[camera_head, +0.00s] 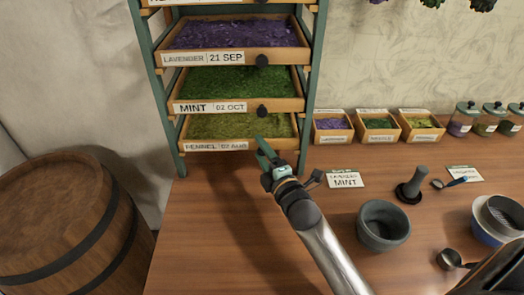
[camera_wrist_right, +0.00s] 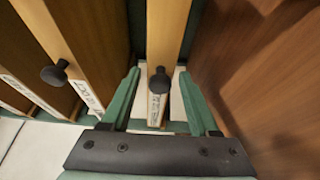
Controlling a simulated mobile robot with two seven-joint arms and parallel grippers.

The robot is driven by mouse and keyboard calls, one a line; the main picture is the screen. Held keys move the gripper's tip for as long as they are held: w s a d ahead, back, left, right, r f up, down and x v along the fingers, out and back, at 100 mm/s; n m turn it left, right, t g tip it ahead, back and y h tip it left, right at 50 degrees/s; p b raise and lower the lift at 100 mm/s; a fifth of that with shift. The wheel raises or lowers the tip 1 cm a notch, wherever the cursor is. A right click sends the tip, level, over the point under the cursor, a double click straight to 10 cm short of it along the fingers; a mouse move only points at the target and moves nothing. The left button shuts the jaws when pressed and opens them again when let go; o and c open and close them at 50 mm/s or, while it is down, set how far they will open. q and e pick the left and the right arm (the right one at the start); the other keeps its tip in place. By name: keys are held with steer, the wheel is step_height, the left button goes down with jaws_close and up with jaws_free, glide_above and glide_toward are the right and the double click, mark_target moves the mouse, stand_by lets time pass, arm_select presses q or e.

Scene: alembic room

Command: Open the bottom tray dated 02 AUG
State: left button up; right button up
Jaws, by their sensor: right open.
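The bottom tray (camera_head: 216,146), labelled FENNEL 02 AUG and filled with yellow-green herb, sits in the teal rack in the head view. Its front looks level with the trays above, so it appears shut. My right gripper (camera_head: 263,150) is at the right part of its front, hiding its knob in this view. In the right wrist view the green fingers (camera_wrist_right: 159,76) are open on either side of the dark round knob (camera_wrist_right: 158,82) on the tray front (camera_wrist_right: 166,25). Gaps show between knob and fingers. My left gripper is not in view.
Above are the MINT 02 OCT tray (camera_head: 237,106) and LAVENDER 21 SEP tray (camera_head: 232,57), with protruding knobs. The wooden table (camera_head: 222,230) is clear before the rack. Small herb boxes (camera_head: 380,138), a mortar (camera_head: 383,226) and a pestle (camera_head: 411,186) stand right. A barrel (camera_head: 70,220) stands left.

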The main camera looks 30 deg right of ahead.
jaws_close()
stand_by(0.5)
stand_by(0.9)
